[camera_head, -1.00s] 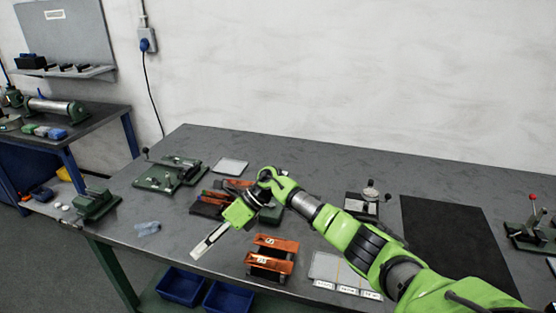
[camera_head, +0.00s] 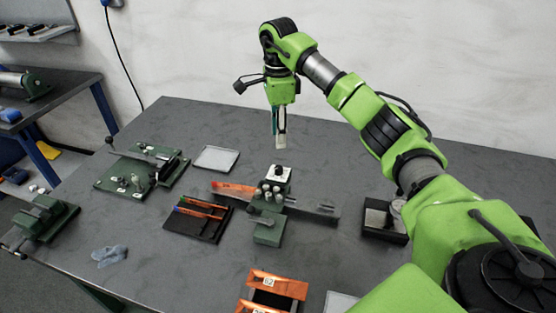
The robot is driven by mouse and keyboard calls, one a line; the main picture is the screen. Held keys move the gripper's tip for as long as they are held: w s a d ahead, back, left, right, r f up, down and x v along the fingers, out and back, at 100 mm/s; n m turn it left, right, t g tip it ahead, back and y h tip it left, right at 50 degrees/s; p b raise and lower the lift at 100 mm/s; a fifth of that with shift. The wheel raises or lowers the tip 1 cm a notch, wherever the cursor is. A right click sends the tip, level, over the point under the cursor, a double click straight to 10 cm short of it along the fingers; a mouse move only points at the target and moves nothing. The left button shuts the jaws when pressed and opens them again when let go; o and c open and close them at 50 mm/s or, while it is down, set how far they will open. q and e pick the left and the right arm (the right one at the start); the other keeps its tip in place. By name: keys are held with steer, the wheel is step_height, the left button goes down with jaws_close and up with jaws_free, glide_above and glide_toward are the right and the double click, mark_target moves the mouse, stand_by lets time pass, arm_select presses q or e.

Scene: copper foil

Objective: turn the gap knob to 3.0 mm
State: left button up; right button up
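A black knob (camera_head: 279,170) sits on a white plate on top of a green device (camera_head: 268,228) in the middle of the table. Any marks on the plate are too small to read. My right gripper (camera_head: 279,147) points down just above and behind the knob in the picture, apart from it as far as I can see. Its fingers show nearly edge-on and close together, so I cannot tell whether they are open or shut. Nothing shows held in it. My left gripper is not in view.
Left of the device lie a black tray (camera_head: 188,224) with orange-handled tools and a green lever fixture (camera_head: 140,172). A grey plate (camera_head: 216,158) lies behind. A blue-grey cloth (camera_head: 109,255) lies front left. The back of the table is clear.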

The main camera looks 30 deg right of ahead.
steer(key=p, duration=0.1)
glide_above(279, 167)
step_height(279, 167, down, 6)
steer(key=shift+s+a+r, duration=0.15)
steer(key=shift+r, duration=0.05)
step_height(279, 167, down, 5)
steer(key=shift+f+p, duration=0.15)
steer(key=shift+p, duration=0.4)
steer(key=shift+f, duration=0.5)
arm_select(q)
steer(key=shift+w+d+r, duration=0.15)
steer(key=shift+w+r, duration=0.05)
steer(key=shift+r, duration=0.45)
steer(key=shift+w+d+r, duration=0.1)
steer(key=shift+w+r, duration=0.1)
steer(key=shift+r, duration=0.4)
arm_select(e)
jaws_close()
